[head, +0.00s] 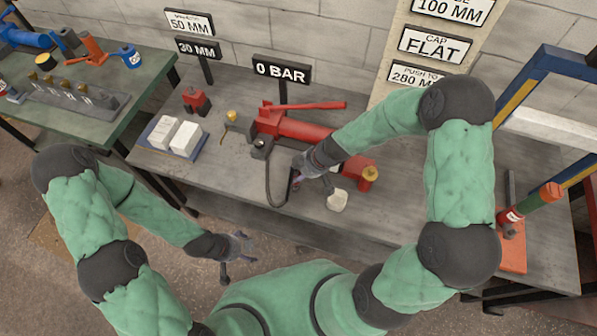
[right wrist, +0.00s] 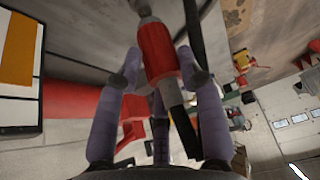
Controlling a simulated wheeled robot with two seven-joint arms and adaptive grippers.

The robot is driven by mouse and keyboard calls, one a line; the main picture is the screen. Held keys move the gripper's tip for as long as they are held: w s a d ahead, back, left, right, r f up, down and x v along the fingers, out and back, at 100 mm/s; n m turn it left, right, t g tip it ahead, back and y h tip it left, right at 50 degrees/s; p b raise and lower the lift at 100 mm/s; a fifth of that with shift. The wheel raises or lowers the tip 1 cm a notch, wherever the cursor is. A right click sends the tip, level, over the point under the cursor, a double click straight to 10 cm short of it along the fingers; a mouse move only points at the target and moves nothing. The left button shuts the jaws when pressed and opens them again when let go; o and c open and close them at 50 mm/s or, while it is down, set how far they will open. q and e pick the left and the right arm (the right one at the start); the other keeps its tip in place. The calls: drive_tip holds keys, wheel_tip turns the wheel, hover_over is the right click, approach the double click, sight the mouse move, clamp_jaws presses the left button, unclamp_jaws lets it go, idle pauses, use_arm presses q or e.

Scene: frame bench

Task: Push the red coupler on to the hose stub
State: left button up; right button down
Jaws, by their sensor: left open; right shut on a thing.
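The red coupler (right wrist: 158,52) sits between the fingers of my right gripper (right wrist: 160,62), which is shut on it. A grey metal end shows beyond the coupler, and a dark piece shows behind it; I cannot tell which of these is the hose stub or whether they are joined. In the head view my right gripper (head: 303,172) is over the bench, near the end of a black hose (head: 268,188) that loops over the bench's front edge. The coupler is mostly hidden there. My left gripper (head: 236,258) is open and empty in front of the bench, above the floor.
The red hand pump (head: 290,128) lies behind my right gripper. A red cylinder with a yellow cap (head: 371,173) and a white cloth (head: 338,201) are to its right. White blocks (head: 178,136) lie on a tray at left. A blue frame (head: 545,70) stands at right.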

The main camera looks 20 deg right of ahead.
drive_tip(key=shift+b, duration=0.5)
idle(1.3)
drive_tip(key=shift+f+b, duration=2.05)
drive_tip(key=shift+b, duration=0.4)
drive_tip(key=c, duration=0.7)
unclamp_jaws()
drive_tip(key=v, duration=1.2)
drive_tip(key=shift+s, duration=0.1)
